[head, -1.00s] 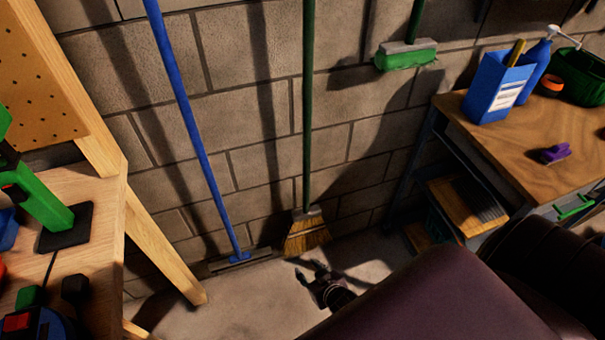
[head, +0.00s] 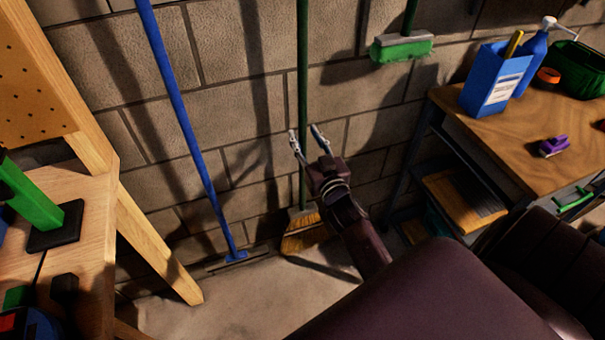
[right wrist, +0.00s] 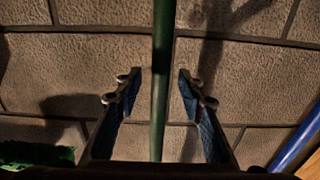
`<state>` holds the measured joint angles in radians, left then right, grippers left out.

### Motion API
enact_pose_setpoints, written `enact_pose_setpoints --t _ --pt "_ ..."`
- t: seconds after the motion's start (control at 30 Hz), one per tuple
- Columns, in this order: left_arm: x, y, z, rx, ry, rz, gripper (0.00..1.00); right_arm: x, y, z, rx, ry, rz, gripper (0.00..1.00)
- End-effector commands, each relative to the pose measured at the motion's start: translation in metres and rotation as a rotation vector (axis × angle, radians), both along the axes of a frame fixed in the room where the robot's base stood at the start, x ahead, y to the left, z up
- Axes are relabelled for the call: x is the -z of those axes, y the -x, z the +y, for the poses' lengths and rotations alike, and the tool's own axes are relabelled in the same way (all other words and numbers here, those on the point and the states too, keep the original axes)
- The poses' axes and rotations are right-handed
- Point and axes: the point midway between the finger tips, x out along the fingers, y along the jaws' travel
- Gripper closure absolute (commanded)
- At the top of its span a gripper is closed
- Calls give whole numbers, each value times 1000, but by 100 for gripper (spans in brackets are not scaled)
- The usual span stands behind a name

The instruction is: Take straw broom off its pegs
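The straw broom (head: 303,90) hangs upright against the block wall in the head view, with a dark green handle and straw bristles low down near the floor. Its pegs are out of view. My right gripper (head: 306,136) is open in front of the lower handle, above the bristles, which my right arm partly hides. In the right wrist view, the green handle (right wrist: 162,70) runs upright between the two spread fingers (right wrist: 157,85), with a gap on each side. I cannot tell how deep the handle sits between them. My left gripper is not in view.
A blue-handled tool (head: 178,100) leans on the wall to the left, and a green brush (head: 402,47) hangs to the right. A wooden bench (head: 85,220) stands at left. A wooden table (head: 500,130) with a blue box (head: 493,82) stands at right.

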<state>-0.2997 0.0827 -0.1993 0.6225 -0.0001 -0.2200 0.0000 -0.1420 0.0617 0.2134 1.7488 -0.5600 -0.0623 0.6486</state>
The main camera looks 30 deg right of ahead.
Motion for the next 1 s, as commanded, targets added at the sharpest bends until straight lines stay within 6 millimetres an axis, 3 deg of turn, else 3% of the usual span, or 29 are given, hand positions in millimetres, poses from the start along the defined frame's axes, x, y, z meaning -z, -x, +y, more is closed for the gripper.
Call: enact_pose_setpoints --t 0.13,0.4,0.73,1.0 --pt "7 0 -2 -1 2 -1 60 1 -17 -3 -2 0 -1 64" --pt "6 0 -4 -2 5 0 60 1 -20 -4 0 0 2 64" --pt "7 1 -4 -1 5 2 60 1 -20 -4 0 0 2 99" --pt "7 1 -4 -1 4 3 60 1 -20 -4 -1 0 2 100"
